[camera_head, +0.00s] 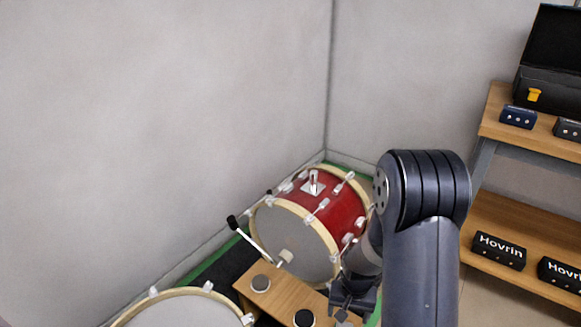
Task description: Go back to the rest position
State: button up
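My arm rises at the right of the centre and bends over at a dark rounded joint. My gripper (350,300) hangs low behind the arm, near the bottom edge, just above the right end of a wooden board (283,292). The arm hides part of it, and its fingers are too small and dark to tell whether they are open or shut. I cannot see anything held in it. A small grey piece (343,318) shows below the gripper.
A red drum (343,207) with pale hoops lies on its side in the corner, behind the board. Another drum (190,310) is cut off at bottom left. A wooden shelf (510,225) at right holds Hovrin boxes (499,250) and an open black case (548,88). Grey walls close the back.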

notch_tip(320, 180, down, 9)
jog(key=b, duration=0.4)
notch_tip(320, 180, up, 12)
jog(key=p, duration=0.7)
notch_tip(320, 180, up, 20)
jog(key=n+p, duration=0.3)
jog(key=p, duration=2.8)
send_over(345, 325)
jog(key=w, duration=0.1)
jog(key=shift+r, duration=0.1)
